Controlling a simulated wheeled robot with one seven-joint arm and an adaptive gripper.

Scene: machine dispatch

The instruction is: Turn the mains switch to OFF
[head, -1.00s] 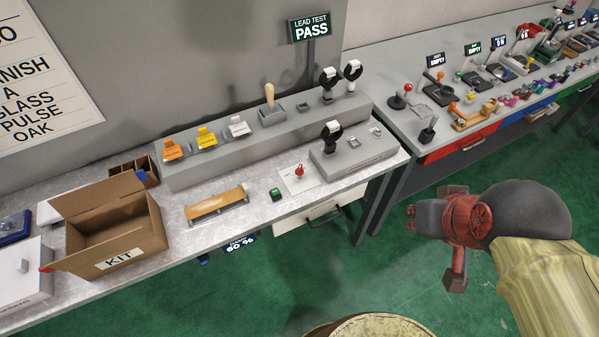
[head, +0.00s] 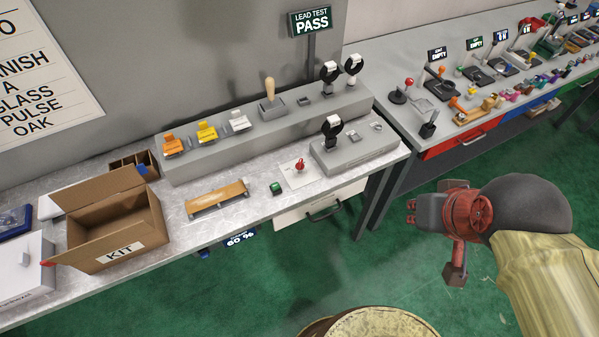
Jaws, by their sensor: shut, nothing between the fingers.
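No part in view carries a readable mains or OFF label, so I cannot tell for certain which is the mains switch. A light box (head: 22,282) with a red lever or knob (head: 47,264) on its right side stands at the left edge, partly cut off. A lever with a pale wooden handle (head: 269,88) stands upright on the raised grey ledge. A red knob (head: 300,165) sits on a white plate on the bench. My gripper (head: 411,212) is shut and empty, over the green floor to the right of the bench, touching nothing.
An open cardboard KIT box (head: 150,235) stands on the grey bench (head: 255,212), near a wooden-topped bar (head: 215,196) and a green button (head: 276,188). Orange, yellow and white rocker parts line the ledge. A second bench (head: 450,134) with several devices stands at right.

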